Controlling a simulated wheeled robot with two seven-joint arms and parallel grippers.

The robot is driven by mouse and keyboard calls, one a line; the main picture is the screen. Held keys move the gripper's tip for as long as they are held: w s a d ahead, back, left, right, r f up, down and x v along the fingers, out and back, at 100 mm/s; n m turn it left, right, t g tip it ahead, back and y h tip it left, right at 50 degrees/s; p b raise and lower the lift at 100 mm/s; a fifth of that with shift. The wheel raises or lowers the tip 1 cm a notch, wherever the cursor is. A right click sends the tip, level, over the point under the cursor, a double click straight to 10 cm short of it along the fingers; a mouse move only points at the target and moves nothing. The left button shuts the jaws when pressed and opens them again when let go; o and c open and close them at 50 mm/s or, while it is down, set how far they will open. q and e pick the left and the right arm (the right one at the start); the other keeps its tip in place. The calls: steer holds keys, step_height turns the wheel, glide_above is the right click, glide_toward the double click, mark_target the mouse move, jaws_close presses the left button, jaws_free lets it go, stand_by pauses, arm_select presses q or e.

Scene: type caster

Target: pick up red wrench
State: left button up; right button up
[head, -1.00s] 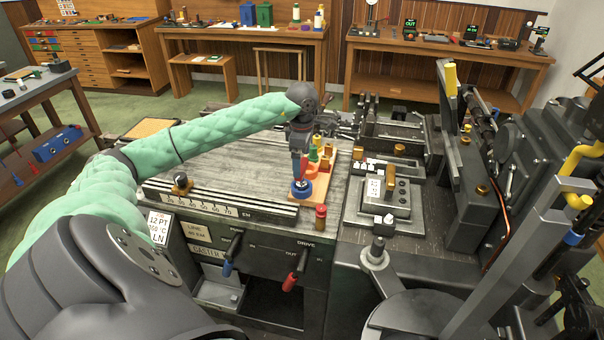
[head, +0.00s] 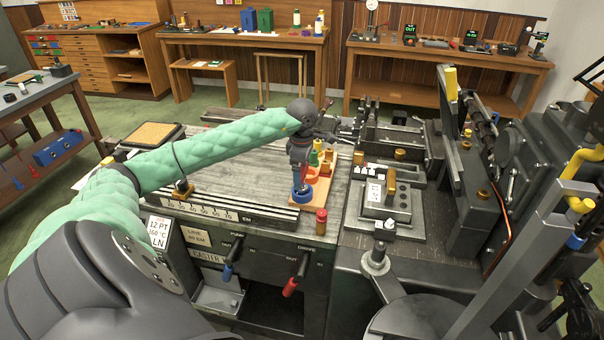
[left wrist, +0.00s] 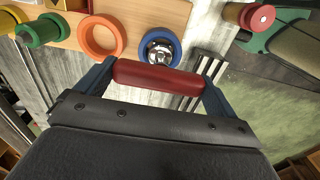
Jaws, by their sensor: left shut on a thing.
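My left gripper (head: 301,178) reaches down over the front right part of the grey bench top. In the left wrist view its two blue-grey fingers (left wrist: 157,76) are shut on a red, rounded bar (left wrist: 158,78), which I take to be the red wrench's handle. The bar lies across the jaw from finger to finger. My right gripper is not in view.
A wooden board (head: 322,186) carries the blue ring, an orange ring (left wrist: 103,36) and a green ring (left wrist: 42,33). A red-topped peg (head: 321,221) stands in front. Caster machinery (head: 392,205) fills the right. The bench top left of the gripper is mostly clear.

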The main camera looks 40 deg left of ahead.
arm_select(q)
step_height(320, 180, up, 4)
steer(key=shift+r, duration=0.1)
steer(key=w+d+r+p, duration=0.3)
steer(key=d+r, duration=0.3)
steer(key=d, duration=0.5)
steer(key=shift+r, duration=0.25)
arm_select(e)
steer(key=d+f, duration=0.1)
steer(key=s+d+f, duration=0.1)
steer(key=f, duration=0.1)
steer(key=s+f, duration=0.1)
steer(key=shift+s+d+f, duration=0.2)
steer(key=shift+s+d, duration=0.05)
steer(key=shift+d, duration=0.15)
arm_select(q)
steer(key=shift+w+d, duration=0.1)
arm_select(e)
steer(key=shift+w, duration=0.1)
